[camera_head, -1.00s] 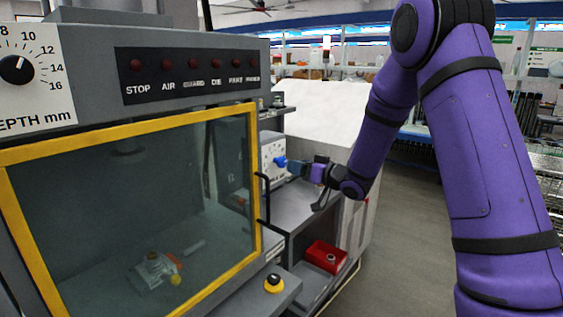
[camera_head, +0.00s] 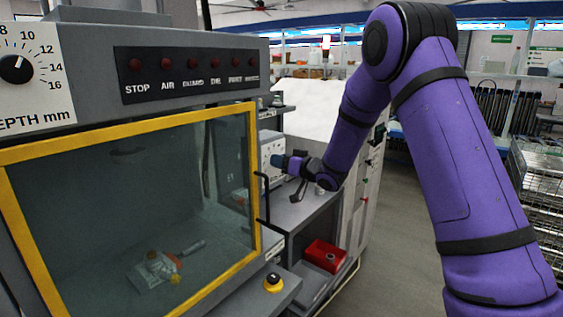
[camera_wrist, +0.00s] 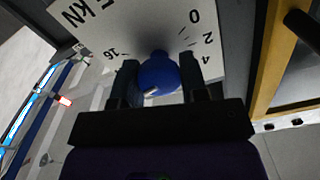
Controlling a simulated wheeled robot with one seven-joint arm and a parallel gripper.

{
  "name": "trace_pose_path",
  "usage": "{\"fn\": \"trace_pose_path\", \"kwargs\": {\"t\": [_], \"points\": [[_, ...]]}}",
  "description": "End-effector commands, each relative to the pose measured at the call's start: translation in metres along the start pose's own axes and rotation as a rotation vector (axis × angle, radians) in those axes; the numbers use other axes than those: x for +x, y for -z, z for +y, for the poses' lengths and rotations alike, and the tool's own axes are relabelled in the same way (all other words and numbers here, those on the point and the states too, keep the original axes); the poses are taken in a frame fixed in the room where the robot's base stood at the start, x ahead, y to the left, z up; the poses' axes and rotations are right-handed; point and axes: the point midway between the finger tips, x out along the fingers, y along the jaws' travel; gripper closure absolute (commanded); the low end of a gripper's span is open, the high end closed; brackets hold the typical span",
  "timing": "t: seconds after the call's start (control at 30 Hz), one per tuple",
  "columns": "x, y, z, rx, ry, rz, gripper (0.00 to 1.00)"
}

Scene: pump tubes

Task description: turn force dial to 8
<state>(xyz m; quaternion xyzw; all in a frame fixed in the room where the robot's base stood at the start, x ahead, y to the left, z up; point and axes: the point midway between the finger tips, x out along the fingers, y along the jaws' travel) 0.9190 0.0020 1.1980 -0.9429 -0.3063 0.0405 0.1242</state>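The force dial is a white panel (camera_wrist: 115,35) with a kN label and numbers; 0, 2, 4 and 16 are readable in the wrist view. Its blue knob (camera_wrist: 160,72) has a small pale mark, whose pointed-to number I cannot read. My gripper (camera_wrist: 160,80) has one dark finger on each side of the knob, with no clear gap, and appears shut on it. In the head view the dial panel (camera_head: 268,148) stands on the machine's right side, and my gripper (camera_head: 278,162) reaches it from the right, covering the knob.
The yellow-framed guard window (camera_head: 130,220) and its black handle (camera_head: 264,198) are just left of my gripper. A depth dial (camera_head: 15,69) is at upper left. A red bin (camera_head: 326,256) and a yellow-and-black button (camera_head: 273,282) are below. An aisle is open on the right.

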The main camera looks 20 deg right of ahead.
Motion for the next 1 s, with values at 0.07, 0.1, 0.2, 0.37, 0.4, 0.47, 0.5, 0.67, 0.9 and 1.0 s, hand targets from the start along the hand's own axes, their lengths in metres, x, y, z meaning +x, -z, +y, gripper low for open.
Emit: {"fn": "trace_pose_path", "kwargs": {"t": [0.07, 0.1, 0.2, 0.37, 0.4, 0.47, 0.5, 0.67, 0.9, 1.0], "points": [[-0.0001, 0.0001, 0.0, 0.0, 0.0, 0.0, 0.83], [-0.0001, 0.0001, 0.0, 0.0, 0.0, 0.0, 0.83], [-0.0002, 0.0001, 0.0, -0.003, 0.0, 0.0, 0.83], [-0.0003, 0.0002, 0.0001, -0.029, 0.0, 0.0, 0.83], [-0.0004, 0.0002, 0.0001, -0.043, 0.0, 0.0, 0.83], [-0.0004, 0.0002, 0.0, -0.067, -0.001, 0.0, 0.83], [-0.0004, 0.0002, 0.0, -0.088, -0.001, 0.0, 0.83], [-0.0005, 0.0002, -0.0003, -0.2, -0.001, 0.0, 0.83], [-0.0004, -0.0002, -0.0013, -0.422, 0.0, 0.0, 0.83], [-0.0004, -0.0004, -0.0018, -0.517, 0.0, 0.0, 0.83]]}}
